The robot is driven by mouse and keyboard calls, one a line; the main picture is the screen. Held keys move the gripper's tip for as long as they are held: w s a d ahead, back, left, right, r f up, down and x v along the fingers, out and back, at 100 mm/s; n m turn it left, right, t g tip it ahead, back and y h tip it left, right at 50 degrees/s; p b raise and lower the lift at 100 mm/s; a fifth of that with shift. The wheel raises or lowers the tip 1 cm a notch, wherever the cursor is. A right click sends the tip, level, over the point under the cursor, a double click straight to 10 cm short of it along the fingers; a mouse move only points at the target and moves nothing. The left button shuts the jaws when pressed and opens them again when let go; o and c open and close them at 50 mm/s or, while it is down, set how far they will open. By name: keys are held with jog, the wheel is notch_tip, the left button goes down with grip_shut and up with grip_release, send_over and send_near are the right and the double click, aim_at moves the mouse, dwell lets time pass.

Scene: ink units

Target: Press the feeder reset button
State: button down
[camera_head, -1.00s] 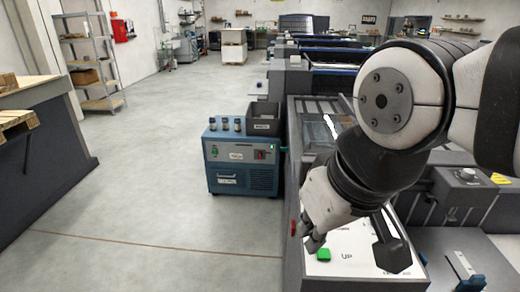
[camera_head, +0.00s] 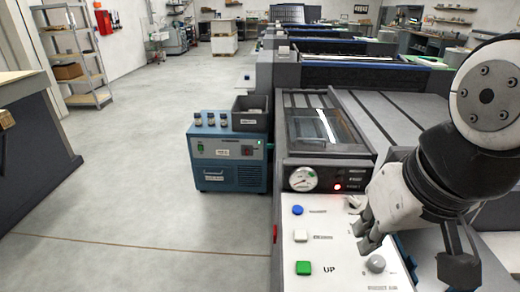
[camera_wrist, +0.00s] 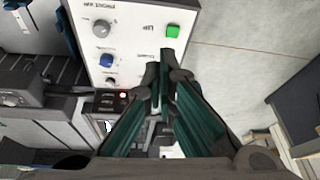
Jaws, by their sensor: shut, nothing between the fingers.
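The white control panel (camera_head: 338,272) at the lower right of the head view carries a blue button (camera_head: 298,210), a white button (camera_head: 300,235), a green button (camera_head: 303,267) marked UP and a grey knob (camera_head: 376,263). The other labels are too small to read, so I cannot tell which is the feeder reset button. My gripper (camera_head: 364,236) is shut and empty, at the panel's right side, right of the white button.
A gauge (camera_head: 303,179) and a lit red lamp (camera_head: 337,186) sit behind the panel. A blue cabinet (camera_head: 228,178) with a dark bin (camera_head: 250,112) on top stands left of the press. The floor (camera_head: 140,190) to the left is clear.

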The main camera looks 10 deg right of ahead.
jog(key=w+a+r+m+g+y+p, duration=0.1)
jog(key=w+a+m+y+p, duration=0.2)
jog(key=w+m, duration=0.45)
jog(key=m+t+y+p, duration=0.2)
jog(key=m+y+p, duration=0.2)
jog(key=m, duration=2.2)
send_over(300, 207)
notch_tip(300, 207, down, 12)
jog(key=shift+r, duration=0.15)
jog(key=shift+f+b, duration=2.7)
jog(key=shift+f, duration=1.7)
jog(key=shift+f, duration=0.1)
